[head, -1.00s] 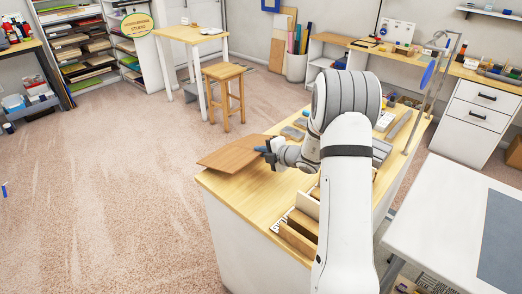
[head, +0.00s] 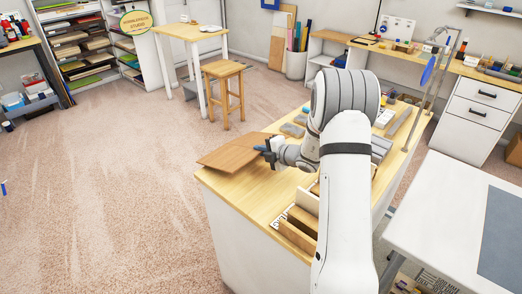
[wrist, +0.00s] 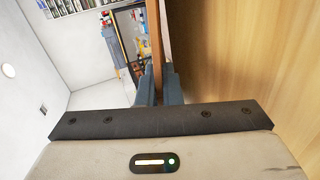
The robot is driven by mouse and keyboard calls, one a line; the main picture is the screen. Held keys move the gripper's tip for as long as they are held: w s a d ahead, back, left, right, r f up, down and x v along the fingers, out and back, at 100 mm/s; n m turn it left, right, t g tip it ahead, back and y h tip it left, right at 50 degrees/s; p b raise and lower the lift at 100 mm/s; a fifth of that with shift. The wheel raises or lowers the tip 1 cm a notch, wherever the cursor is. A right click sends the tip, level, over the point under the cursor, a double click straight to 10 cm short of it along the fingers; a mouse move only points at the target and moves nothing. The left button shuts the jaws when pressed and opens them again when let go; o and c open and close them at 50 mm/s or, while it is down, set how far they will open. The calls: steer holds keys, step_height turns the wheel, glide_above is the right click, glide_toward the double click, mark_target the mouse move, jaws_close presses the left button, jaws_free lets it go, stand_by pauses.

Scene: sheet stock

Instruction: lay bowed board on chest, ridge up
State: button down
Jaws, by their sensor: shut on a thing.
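The bowed board (head: 236,153) is a brown wooden sheet at the far left corner of the chest (head: 225,203), a white cabinet with a pale wood top. My gripper (head: 268,151) is shut on the board's right end. In the wrist view the board (wrist: 156,32) shows as a thin brown edge between the blue-grey fingers (wrist: 158,85). A wood surface, apparently the chest top (wrist: 240,50), fills the right side there. The board lies flat or nearly so, low over the top. I cannot tell whether it touches, nor which way its bow faces.
Upright boards in a holder (head: 300,225) stand at the chest's near end. Grey blocks (head: 292,130) and small items lie behind my gripper. A wooden stool (head: 223,92) and a small table (head: 190,35) stand beyond. The carpet at left is open.

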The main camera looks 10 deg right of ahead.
steer(key=shift+f, duration=0.3)
steer(key=shift+r, duration=0.1)
stand_by(0.4)
steer(key=c, duration=1.5)
jaws_free()
steer(key=shift+f+b, duration=0.85)
steer(key=shift+f, duration=0.6)
steer(key=shift+s+d+p, duration=0.15)
steer(key=shift+s+d, duration=0.4)
steer(key=shift+s, duration=0.25)
steer(key=shift+s+d+p, duration=0.15)
steer(key=shift+s+d, duration=0.45)
steer(key=shift+s, duration=0.25)
steer(key=shift+s+d+p, duration=0.15)
steer(key=shift+s+d, duration=0.4)
steer(key=shift+s, duration=0.25)
stand_by(0.6)
